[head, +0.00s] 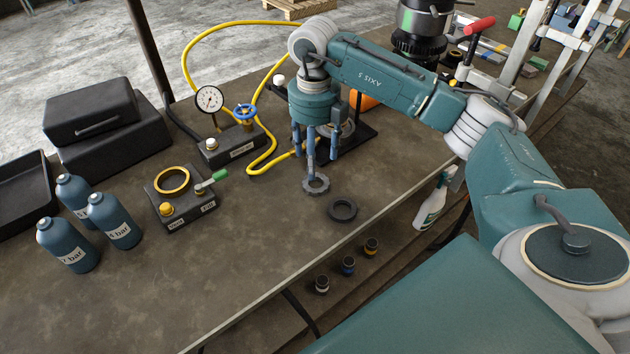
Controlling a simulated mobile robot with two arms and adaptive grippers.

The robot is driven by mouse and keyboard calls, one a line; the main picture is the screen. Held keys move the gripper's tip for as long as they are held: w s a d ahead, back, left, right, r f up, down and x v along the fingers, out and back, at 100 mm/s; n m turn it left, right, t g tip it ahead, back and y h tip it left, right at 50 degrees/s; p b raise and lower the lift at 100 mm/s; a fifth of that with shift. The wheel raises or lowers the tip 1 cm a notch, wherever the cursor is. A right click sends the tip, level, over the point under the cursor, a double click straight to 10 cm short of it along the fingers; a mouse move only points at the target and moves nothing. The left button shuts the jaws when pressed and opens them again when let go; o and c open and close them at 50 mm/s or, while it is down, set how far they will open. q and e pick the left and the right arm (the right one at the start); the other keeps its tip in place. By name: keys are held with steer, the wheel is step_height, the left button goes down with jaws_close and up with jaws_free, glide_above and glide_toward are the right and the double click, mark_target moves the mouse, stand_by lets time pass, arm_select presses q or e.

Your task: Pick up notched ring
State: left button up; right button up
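The notched ring (316,185), a small grey ring with toothed edges, appears to lie flat on the brown bench top in the head view. My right gripper (316,158) comes in from the right and points down, with its blue fingers spread apart. The nearest finger overlaps the far edge of the ring in the picture. I cannot tell whether it touches the ring. My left gripper is out of view.
A dark plain ring (342,209) lies beside the notched ring. A gauge block (228,150) with yellow hose, a black fixture (183,196) and blue bottles (116,222) stand left. Bench top in front is clear. Small jars (348,265) sit below the bench edge.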

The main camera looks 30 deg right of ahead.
mark_target(316, 186)
steer(key=shift+f, duration=0.75)
steer(key=shift+s+f+p, duration=0.15)
steer(key=shift+f+p, duration=0.2)
steer(key=shift+p, duration=0.2)
steer(key=f+p, duration=0.2)
steer(key=f, duration=0.1)
steer(key=shift+s+a+f, duration=0.15)
steer(key=shift+s+f, duration=0.1)
steer(key=shift+s, duration=0.15)
steer(key=shift+w+f, duration=0.15)
steer(key=shift+f, duration=0.35)
steer(key=c, duration=1.2)
steer(key=shift+r, duration=0.1)
